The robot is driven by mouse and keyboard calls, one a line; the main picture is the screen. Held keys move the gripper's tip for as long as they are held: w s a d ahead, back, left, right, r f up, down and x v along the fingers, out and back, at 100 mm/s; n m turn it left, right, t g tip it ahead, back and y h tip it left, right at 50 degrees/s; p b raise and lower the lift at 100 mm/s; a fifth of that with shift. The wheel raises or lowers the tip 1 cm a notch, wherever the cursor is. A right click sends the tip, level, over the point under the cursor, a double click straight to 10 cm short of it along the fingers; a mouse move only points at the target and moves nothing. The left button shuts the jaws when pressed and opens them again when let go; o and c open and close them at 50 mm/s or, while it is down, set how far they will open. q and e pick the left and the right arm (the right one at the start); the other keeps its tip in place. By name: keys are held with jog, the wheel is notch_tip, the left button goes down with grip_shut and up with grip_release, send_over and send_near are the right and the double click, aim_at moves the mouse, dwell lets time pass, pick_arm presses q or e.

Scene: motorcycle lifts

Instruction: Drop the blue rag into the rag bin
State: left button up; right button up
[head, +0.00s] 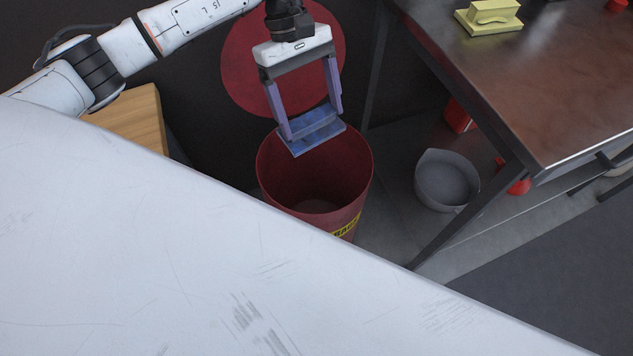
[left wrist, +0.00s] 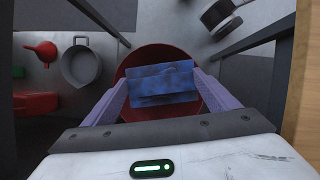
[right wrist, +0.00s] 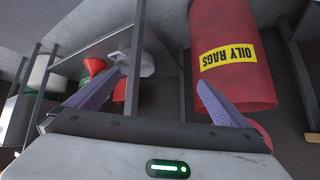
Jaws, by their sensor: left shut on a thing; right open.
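The blue rag (head: 318,133) is a flat, folded piece held between the fingers of my left gripper (head: 312,118). The rag also shows in the left wrist view (left wrist: 162,80), spanning between the fingertips. The rag bin (head: 358,190) is a round red bin with a yellow label, its red lid (head: 240,70) raised behind it. The bin's mouth is open and looks empty inside. The rag is over the far part of the mouth in the head view. In the right wrist view, the bin (right wrist: 225,45) reads "OILY RAGS". My right gripper (right wrist: 160,95) is open and empty.
A metal workbench (head: 540,80) stands at right, with a yellow block-like item (head: 489,16) on top. Below it are a grey bucket (head: 446,182) and red items (head: 458,116). A wooden block or box (head: 135,118) stands left of the bin.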

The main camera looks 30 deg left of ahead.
pick_arm(q)
jog(key=a+f+n, duration=0.1)
jog(key=f, duration=0.1)
jog(key=w+f+n+b, duration=0.1)
jog(key=w+a+f+n+t, duration=0.1)
jog(key=f, duration=0.1)
jog(key=shift+a+f+n, duration=0.3)
jog(key=shift+f, duration=0.05)
notch_tip(320, 180, down, 6)
jog(key=b, duration=0.3)
jog(key=shift+r, duration=0.15)
jog(key=o, duration=1.2)
jog(key=shift+v, duration=5.15)
jog(key=shift+s+a, duration=0.1)
jog(key=shift+a, duration=0.05)
